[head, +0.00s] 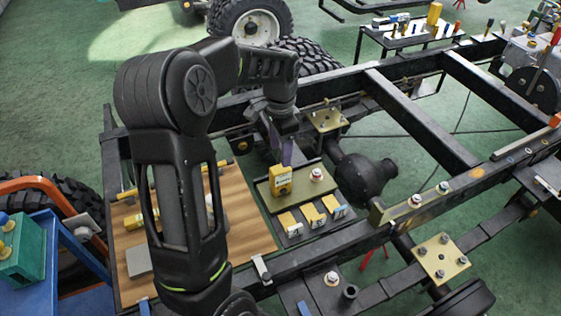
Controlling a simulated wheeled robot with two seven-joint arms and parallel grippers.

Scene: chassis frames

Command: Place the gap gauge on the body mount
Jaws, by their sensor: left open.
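A yellow block with a dark printed label (281,181), which looks like the gap gauge, stands upright on an olive plate (262,194) on the chassis. A silver bolt with a reddish washer (317,175) stands on the same plate. I cannot tell for sure which part is the body mount; bolted brass plates also sit on the frame at the back (326,121) and at the front right (437,259). My left gripper (286,160) points down just above and behind the yellow block. It is open and seems empty; its fingertips are partly hidden. My right gripper is out of view.
Several small yellow-topped pieces (313,214) lie in a row in front of the block. A wooden board (240,215) lies left, partly behind my left arm. Black chassis rails (425,120) surround the area. A tool bench (410,37) stands at the back.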

